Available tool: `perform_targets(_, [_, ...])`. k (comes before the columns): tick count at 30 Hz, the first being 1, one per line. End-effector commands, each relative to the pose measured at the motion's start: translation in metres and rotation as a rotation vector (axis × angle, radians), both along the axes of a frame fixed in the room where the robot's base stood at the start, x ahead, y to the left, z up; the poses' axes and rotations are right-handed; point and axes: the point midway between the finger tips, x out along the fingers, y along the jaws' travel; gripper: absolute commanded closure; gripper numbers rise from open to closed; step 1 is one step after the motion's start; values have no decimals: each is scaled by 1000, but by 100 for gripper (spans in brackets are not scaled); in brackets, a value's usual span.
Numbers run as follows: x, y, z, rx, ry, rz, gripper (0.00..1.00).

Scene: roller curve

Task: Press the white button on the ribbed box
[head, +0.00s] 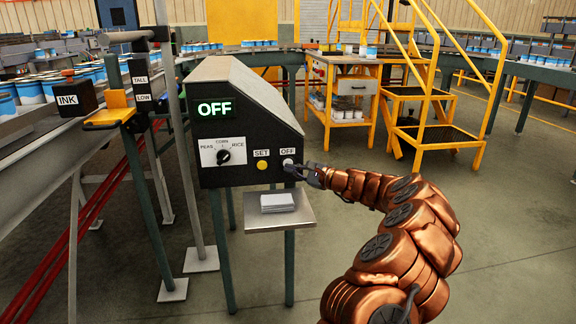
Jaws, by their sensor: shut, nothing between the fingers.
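A dark control box (251,120) with a sloped grey top stands on green legs left of centre; I cannot make out ribs on it. Its green display (214,108) reads OFF. Its front has a dial (223,156) marked PEAS, CORN and RICE, a yellow button (262,166) under a SET label, and a small white button (287,162) under an OFF label. My gripper (292,170) is shut and empty, its tip at the white button's lower right. I cannot tell whether it touches the button.
A small shelf (279,221) with a stack of white cards juts out below the box. A conveyor (40,122) with cans, an INK box (74,98) and a post (178,120) stand left. Yellow steps (430,135) and a workbench (344,88) stand behind. Open floor lies right.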

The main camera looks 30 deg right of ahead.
Motion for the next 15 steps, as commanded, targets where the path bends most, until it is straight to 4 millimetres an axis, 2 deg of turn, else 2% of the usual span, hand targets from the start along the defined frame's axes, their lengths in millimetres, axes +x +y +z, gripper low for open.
perform_targets(15, [-38,15,1,1,-2,-2,100])
